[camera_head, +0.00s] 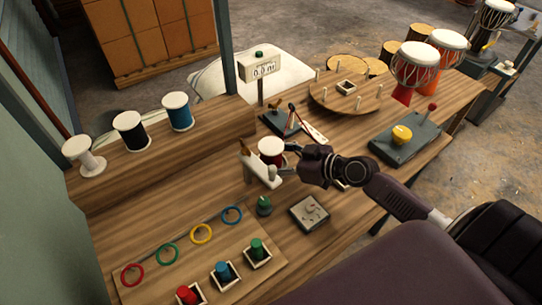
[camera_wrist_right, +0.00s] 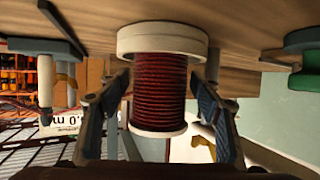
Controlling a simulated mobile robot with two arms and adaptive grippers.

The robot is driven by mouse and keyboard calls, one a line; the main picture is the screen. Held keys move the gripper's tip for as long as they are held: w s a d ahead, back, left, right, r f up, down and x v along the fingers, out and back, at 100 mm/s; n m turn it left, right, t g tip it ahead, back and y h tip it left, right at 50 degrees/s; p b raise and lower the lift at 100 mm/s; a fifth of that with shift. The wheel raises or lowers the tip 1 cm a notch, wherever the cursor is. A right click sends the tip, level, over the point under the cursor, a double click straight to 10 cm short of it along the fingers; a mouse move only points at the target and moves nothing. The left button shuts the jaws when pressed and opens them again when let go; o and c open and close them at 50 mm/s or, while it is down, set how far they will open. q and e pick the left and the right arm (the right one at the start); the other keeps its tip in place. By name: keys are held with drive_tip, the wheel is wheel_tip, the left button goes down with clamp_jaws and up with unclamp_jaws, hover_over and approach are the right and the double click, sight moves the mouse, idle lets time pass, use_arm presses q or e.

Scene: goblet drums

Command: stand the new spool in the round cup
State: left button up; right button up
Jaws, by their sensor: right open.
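A spool of red thread with pale ends (camera_head: 271,146) stands on the wooden bench, near the middle of the head view. In the right wrist view the same red spool (camera_wrist_right: 160,88) lies between the fingers of my right gripper (camera_head: 288,160). Those fingers are open, one on each side, with a gap at least on the left. A wider pale round piece (camera_wrist_right: 162,41) surrounds the spool's bench end; I cannot tell whether it is a flange or the round cup. No other round cup is clear. My left gripper is not in view.
White, black and blue spools (camera_head: 130,130) stand on a raised shelf at left. A small display post (camera_head: 260,68) is behind. Coloured rings (camera_head: 201,233) and pegs in square holders lie in front. A grey base with a yellow knob (camera_head: 402,134) sits at right.

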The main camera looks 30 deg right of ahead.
drive_tip(key=shift+r, duration=0.2)
drive_tip(key=shift+s+d, duration=0.15)
drive_tip(key=shift+s, duration=0.05)
drive_tip(key=b+v, duration=0.2)
drive_tip(key=v, duration=0.7)
drive_tip(key=shift+s+d, duration=0.2)
drive_tip(key=shift+s, duration=0.15)
drive_tip(key=shift+v, duration=0.85)
drive_tip(key=shift+r, duration=0.3)
